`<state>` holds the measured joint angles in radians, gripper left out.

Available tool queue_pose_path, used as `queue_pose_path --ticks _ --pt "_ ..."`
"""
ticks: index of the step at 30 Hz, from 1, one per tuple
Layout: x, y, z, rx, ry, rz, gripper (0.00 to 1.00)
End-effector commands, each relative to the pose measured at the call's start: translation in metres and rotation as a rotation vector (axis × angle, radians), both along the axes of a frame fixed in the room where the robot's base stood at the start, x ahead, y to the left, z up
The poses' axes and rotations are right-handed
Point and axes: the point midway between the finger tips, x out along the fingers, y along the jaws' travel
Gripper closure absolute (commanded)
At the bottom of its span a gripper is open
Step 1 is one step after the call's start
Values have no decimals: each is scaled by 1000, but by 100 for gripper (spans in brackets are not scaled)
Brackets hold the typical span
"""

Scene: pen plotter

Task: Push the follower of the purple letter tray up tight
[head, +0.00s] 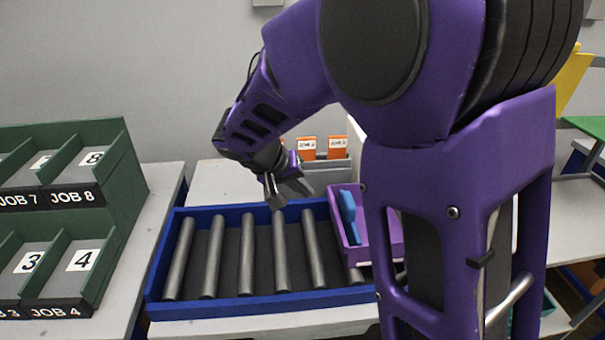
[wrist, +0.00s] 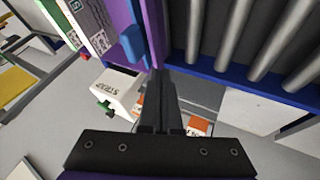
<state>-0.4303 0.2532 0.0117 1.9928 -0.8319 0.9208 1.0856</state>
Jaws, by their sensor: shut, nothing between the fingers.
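The purple letter tray (head: 341,230) stands at the right end of the blue roller bed, partly hidden behind my arm. Its blue follower (head: 348,206) stands upright inside. In the wrist view the tray's purple wall (wrist: 154,28) runs to the left of my fingers, and the follower (wrist: 132,43) shows beside it. White labelled pieces (wrist: 95,30) lie farther along in the tray. My gripper (head: 286,191) is shut and empty, over the back edge of the roller bed, left of the tray. In the wrist view its fingertips (wrist: 162,76) appear close to the tray's end; contact cannot be told.
The blue bed (head: 270,303) holds several grey rollers. Orange cards (head: 307,147) stand in a holder behind it. A white box marked STRAP (wrist: 116,92) lies near the tray. A green job rack (head: 130,180) stands at left. Space above the rollers is clear.

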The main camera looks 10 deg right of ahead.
Motion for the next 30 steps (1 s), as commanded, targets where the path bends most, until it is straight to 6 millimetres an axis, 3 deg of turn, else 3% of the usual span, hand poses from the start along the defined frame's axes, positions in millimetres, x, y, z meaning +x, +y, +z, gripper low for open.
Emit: queue_pose_path --ticks 11,18,30 --pt "29 -38 -65 -2 4 0 100" --pt "29 -70 -60 0 0 -1 100" --pt "29 -76 -61 1 0 2 100"
